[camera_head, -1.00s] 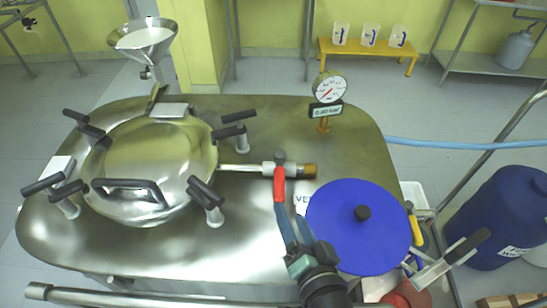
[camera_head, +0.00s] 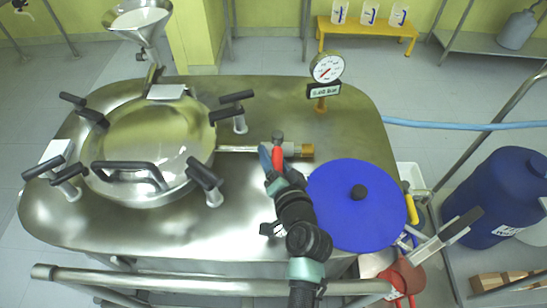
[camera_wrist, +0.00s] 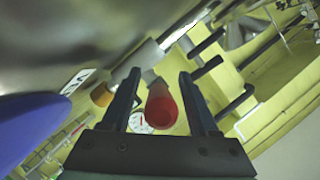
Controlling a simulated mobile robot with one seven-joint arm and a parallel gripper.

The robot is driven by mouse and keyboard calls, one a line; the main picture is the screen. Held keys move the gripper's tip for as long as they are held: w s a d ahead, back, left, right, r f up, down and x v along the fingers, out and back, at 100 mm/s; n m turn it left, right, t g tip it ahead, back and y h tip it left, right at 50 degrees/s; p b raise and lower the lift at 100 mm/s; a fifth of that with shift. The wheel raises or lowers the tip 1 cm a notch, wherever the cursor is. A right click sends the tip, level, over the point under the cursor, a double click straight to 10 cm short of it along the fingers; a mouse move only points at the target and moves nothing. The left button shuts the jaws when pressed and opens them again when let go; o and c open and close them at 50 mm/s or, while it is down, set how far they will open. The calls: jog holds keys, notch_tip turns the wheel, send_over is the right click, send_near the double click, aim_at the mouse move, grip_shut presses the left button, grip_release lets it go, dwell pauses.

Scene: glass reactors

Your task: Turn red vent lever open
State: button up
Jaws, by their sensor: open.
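The red vent lever (camera_head: 277,157) sits on a metal vent pipe (camera_head: 236,149) that runs right from the domed lid and ends in a brass fitting (camera_head: 307,151). Its lower part is hidden by my gripper (camera_head: 269,165) in the head view. In the wrist view, the red lever (camera_wrist: 161,108) points towards the camera, between the two dark fingers of my gripper (camera_wrist: 159,76). The fingers are apart, with visible gaps on both sides of the lever. The pipe and brass fitting (camera_wrist: 102,94) show behind it.
A pressure gauge (camera_head: 327,68) stands behind the pipe on the steel reactor top (camera_head: 255,95). A blue round lid (camera_head: 357,205) is close to my arm on the right. The domed lid (camera_head: 150,145) with black-handled clamps is at left. A steel rail (camera_head: 200,287) crosses the front.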

grip_shut()
dwell(0.3)
dwell(1.1)
